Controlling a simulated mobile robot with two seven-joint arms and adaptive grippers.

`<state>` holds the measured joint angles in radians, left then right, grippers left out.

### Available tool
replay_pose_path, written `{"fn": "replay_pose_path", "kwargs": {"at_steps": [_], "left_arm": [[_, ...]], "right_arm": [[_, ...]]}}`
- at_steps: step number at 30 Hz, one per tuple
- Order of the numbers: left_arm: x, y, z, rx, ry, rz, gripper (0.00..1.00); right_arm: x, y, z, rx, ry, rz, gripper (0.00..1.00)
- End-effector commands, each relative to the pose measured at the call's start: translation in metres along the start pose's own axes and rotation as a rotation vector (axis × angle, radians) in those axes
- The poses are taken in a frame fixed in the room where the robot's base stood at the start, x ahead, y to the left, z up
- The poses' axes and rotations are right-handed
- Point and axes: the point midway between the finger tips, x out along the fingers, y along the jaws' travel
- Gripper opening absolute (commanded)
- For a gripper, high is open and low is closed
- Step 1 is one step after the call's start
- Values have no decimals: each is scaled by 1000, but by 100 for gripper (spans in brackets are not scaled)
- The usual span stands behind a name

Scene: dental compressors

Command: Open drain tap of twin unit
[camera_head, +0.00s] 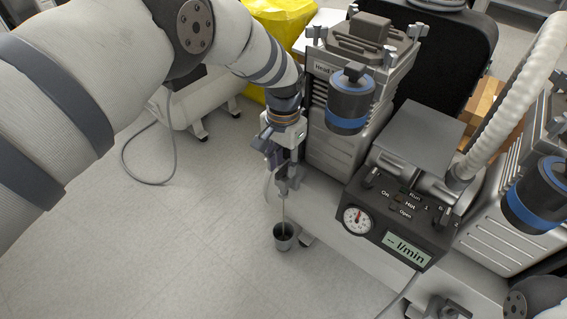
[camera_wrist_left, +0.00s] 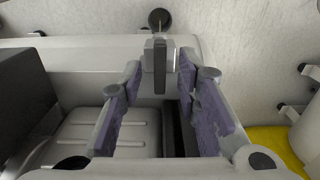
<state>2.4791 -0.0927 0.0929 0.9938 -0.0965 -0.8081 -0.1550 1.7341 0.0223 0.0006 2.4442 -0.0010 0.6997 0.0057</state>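The twin unit has a control panel with a gauge and display (camera_head: 400,225) in the head view. Its drain tap (camera_wrist_left: 159,56), a small grey block with a dark lever, shows in the wrist view; in the head view the tap is small and partly hidden by my gripper. My left gripper (camera_head: 284,178) points down at the tap beside the unit's left end. In the wrist view its fingers (camera_wrist_left: 160,82) are apart, with the lever between their tips and gaps visible on both sides. A small dark cup (camera_head: 284,243) stands below, with a thin line reaching down into it. My right gripper is not visible.
A ribbed compressor head with a blue-banded filter (camera_head: 348,100) stands close right of my left gripper. A white corrugated hose (camera_head: 515,85) rises at right. A grey cable (camera_head: 150,183) lies on the floor at left. The front floor is clear.

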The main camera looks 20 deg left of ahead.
Motion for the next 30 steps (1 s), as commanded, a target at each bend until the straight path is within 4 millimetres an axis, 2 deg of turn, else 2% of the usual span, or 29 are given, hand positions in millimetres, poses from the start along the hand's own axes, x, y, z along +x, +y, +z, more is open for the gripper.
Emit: {"fn": "replay_pose_path", "kwargs": {"at_steps": [9,13,18,28,30], "left_arm": [[-83,0,-1,0,5,-1,30],[-104,0,0,0,3,0,30],[-113,0,0,0,1,1,30],[-113,0,0,0,1,0,30],[-107,0,2,-2,-5,3,30]], "right_arm": [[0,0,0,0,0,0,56],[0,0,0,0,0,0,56],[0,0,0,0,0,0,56],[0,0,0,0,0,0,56],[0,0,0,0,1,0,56]]}}
